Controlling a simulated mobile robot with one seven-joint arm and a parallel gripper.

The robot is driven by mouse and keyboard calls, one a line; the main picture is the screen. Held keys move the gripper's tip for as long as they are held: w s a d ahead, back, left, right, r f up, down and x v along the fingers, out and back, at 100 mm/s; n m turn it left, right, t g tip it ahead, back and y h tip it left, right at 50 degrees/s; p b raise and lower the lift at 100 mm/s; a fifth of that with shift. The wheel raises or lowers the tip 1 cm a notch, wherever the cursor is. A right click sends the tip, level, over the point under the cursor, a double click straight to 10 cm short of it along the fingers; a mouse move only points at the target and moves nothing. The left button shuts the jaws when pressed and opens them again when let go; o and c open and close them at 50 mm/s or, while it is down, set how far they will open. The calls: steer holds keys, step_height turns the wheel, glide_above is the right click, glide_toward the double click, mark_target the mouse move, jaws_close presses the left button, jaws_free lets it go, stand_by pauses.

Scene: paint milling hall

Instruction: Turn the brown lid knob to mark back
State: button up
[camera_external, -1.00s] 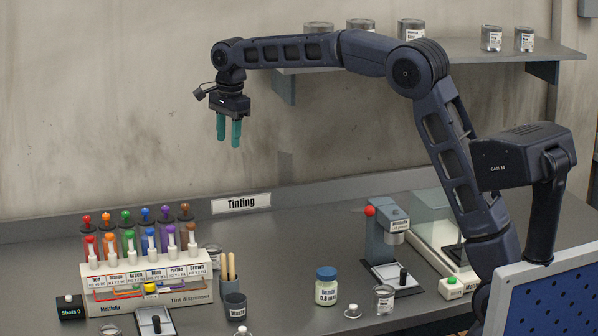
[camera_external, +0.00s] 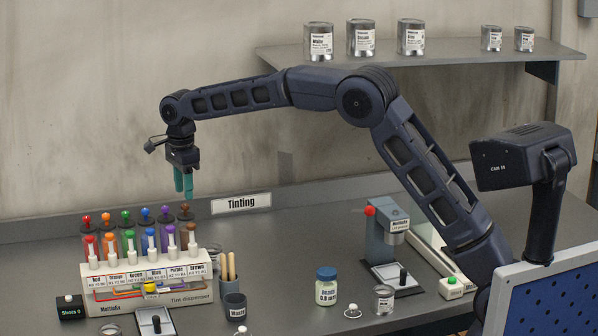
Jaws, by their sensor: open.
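The tint dispenser (camera_external: 180,297) stands at the lower left of the bench. It carries a row of coloured cylinders with knobs on their lids, labelled from Red to Brown. The brown lid knob (camera_external: 185,208) tops the rearmost right cylinder. My gripper (camera_external: 184,197) is open, with its teal fingers pointing down just above or at the brown knob. Whether the fingers stand around the knob or behind it, I cannot tell. The knob's marks are too small to read.
Close to the left stands the purple lid knob (camera_external: 164,210). A cup with wooden sticks (camera_external: 229,268) and a dark waste cup (camera_external: 235,307) stand right of the dispenser. The "Tinting" sign (camera_external: 241,203) is behind. A shelf (camera_external: 450,50) with cans hangs above.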

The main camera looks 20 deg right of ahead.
mark_target(185, 205)
steer(key=shift+f, duration=2.15)
jaws_close()
